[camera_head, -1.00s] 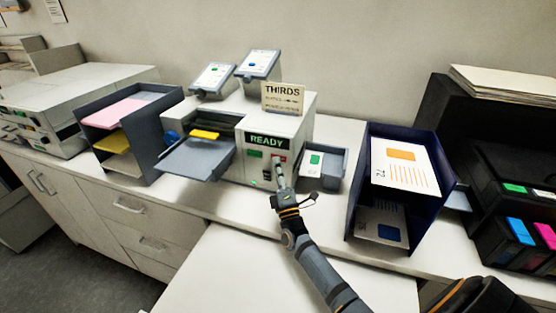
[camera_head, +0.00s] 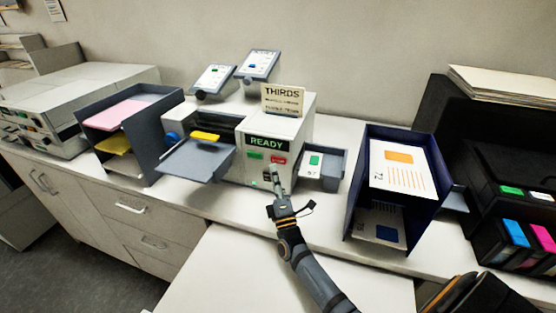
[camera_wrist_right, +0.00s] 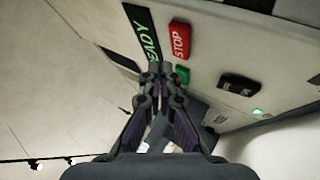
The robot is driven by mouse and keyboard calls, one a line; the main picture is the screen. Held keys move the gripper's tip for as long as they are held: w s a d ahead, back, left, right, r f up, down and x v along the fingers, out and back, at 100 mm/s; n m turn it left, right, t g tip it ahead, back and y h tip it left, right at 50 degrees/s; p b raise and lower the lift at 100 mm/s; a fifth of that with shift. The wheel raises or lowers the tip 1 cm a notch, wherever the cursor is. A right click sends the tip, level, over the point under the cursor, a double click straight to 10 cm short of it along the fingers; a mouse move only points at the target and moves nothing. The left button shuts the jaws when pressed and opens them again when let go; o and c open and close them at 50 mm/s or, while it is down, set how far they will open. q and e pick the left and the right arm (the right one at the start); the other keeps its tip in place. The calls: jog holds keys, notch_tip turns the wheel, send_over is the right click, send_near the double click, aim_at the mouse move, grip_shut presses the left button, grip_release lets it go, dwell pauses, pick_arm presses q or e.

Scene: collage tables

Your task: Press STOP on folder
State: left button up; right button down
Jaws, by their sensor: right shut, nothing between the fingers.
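The folder (camera_head: 300,125) is a white machine with a green-lit READY display (camera_head: 268,144) on its front. The red STOP button (camera_head: 279,160) is below the display, with a green button (camera_head: 255,155) to its left. In the wrist view the STOP button (camera_wrist_right: 179,41) is fully visible, with its lettering sideways. My right gripper (camera_head: 275,173) is shut and empty, its tips just below the STOP button in the head view. The wrist view shows its tips (camera_wrist_right: 160,69) beside the green button; I cannot tell whether they touch the panel. My left gripper is not in view.
A grey feed tray (camera_head: 195,162) with a yellow piece projects left of the panel. A small grey tray (camera_head: 322,180) with a card stands right of it, then a blue paper rack (camera_head: 432,205). The counter in front is mostly clear.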

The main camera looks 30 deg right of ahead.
jog(key=s+a+p, duration=0.1)
jog(key=s+a, duration=0.1)
jog(key=a, duration=0.1)
jog(key=shift+s+r, duration=0.1)
jog(key=shift+s, duration=0.15)
jog(key=shift+d, duration=0.1)
dwell(0.6)
